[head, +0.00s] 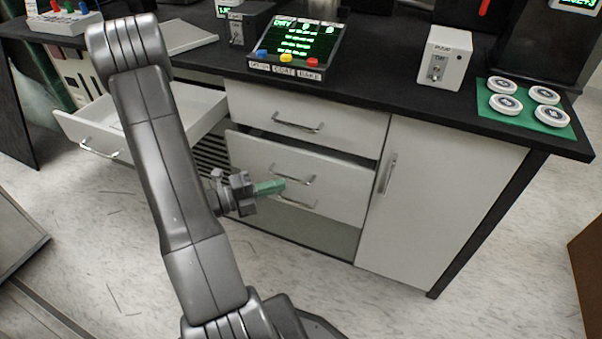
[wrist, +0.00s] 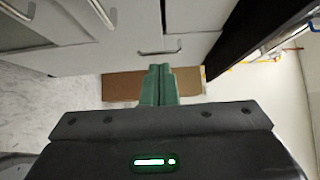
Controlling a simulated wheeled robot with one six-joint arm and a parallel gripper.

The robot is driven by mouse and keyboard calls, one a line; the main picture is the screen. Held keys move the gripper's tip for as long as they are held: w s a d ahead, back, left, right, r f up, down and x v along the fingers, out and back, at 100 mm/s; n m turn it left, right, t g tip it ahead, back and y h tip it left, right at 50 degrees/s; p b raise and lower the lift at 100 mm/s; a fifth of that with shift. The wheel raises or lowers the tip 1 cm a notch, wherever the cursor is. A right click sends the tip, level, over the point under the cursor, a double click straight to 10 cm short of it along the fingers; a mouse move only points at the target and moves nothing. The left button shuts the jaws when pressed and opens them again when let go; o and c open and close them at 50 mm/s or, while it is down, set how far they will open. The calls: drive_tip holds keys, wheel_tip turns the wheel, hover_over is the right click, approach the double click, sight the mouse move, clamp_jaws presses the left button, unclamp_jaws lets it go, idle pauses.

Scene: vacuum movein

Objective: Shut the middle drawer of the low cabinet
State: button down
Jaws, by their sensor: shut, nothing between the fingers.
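The low cabinet stands under a black counter. Its middle drawer (head: 340,185) is pulled partly out, its white front standing forward of the top drawer (head: 345,135), which looks shut. A metal handle (head: 293,175) is on the middle drawer's front, and a second handle or its shadow shows just below. My gripper (head: 283,186) is shut and empty, its green fingertips in front of the middle drawer's front near the handle. I cannot tell if they touch. The wrist view shows the green fingers (wrist: 159,72) together, with a metal handle (wrist: 159,51) beyond them on a pale panel.
Another white drawer (head: 85,133) stands open at the left, behind my arm. A tall cabinet door (head: 425,200) is shut at the right. Devices and a green mat (head: 545,122) with white discs are on the counter (head: 385,95).

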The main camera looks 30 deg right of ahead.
sight(312, 157)
drive_tip(key=d, duration=0.3)
drive_tip(key=d+b, duration=0.1)
drive_tip(key=d, duration=0.3)
drive_tip(key=w+d, duration=0.1)
drive_tip(key=d, duration=0.3)
drive_tip(key=shift+w+d+b, duration=0.1)
drive_tip(key=shift+d+b, duration=0.1)
drive_tip(key=shift+b, duration=0.1)
drive_tip(key=shift+w+d, duration=0.35)
drive_tip(key=shift+d, duration=0.05)
drive_tip(key=w+d+b, duration=0.1)
drive_tip(key=w+d, duration=0.2)
drive_tip(key=shift+d+f, duration=0.1)
drive_tip(key=shift+d, duration=0.1)
drive_tip(key=shift+w+r, duration=0.15)
drive_tip(key=shift+r, duration=0.1)
